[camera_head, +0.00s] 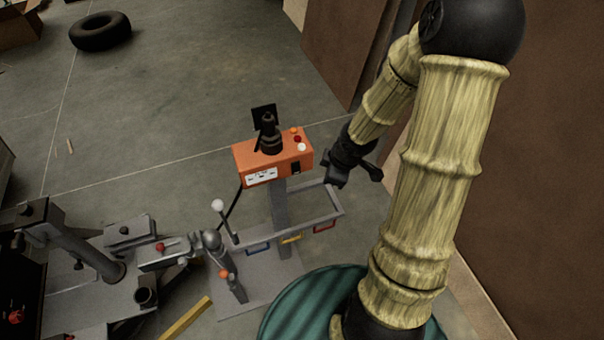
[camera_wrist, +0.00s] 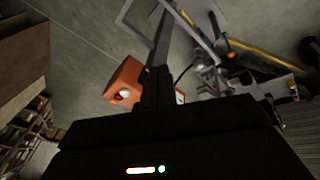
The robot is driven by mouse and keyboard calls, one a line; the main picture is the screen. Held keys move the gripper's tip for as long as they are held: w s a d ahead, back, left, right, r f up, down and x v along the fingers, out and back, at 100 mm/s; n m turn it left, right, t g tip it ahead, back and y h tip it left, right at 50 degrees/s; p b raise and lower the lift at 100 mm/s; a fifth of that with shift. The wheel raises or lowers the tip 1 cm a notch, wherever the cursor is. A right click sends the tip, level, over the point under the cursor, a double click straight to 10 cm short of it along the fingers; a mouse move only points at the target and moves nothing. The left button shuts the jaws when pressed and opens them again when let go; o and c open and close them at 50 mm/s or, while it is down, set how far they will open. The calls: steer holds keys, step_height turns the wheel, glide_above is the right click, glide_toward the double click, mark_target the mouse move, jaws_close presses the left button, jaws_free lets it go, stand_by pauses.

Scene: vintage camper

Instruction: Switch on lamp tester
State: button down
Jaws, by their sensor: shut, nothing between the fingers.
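The lamp tester appears to be the orange box (camera_head: 273,158) on a grey post stand. A black device stands on its top, with small orange, red and white knobs or lamps at the right. Its front has a pale panel (camera_head: 262,176) and a dark switch-like patch (camera_head: 296,167); the switch position cannot be told. My gripper (camera_head: 353,178) is to the right of the box, apart from it, shut and empty. In the wrist view the orange box (camera_wrist: 125,78) lies beyond my dark gripper (camera_wrist: 157,90), which partly covers it.
The stand's grey tray frame (camera_head: 322,214) with coloured handles lies below the box. A lever with a white knob (camera_head: 218,205) and grey machinery (camera_head: 110,262) stand at the lower left. A brown panel is close behind my arm. A tyre (camera_head: 100,31) lies on open floor.

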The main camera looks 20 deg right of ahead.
mark_target(296, 168)
steer(key=w+f+n+y, duration=0.1)
steer(key=n, duration=0.1)
steer(key=w+f+n+t+y, duration=0.1)
steer(key=n, duration=0.1)
steer(key=w+f+n+y, duration=0.1)
steer(key=n, duration=0.1)
steer(key=shift+a+f+y, duration=0.15)
steer(key=shift+a+y, duration=0.05)
steer(key=shift+y, duration=0.2)
steer(key=shift+b, duration=0.3)
steer(key=w+a+f+b, duration=0.4)
steer(key=w+f, duration=0.4)
steer(key=shift+a+f+b, duration=0.15)
steer(key=shift+f+b, duration=0.15)
steer(key=shift+f, duration=0.1)
steer(key=shift+w+a, duration=0.1)
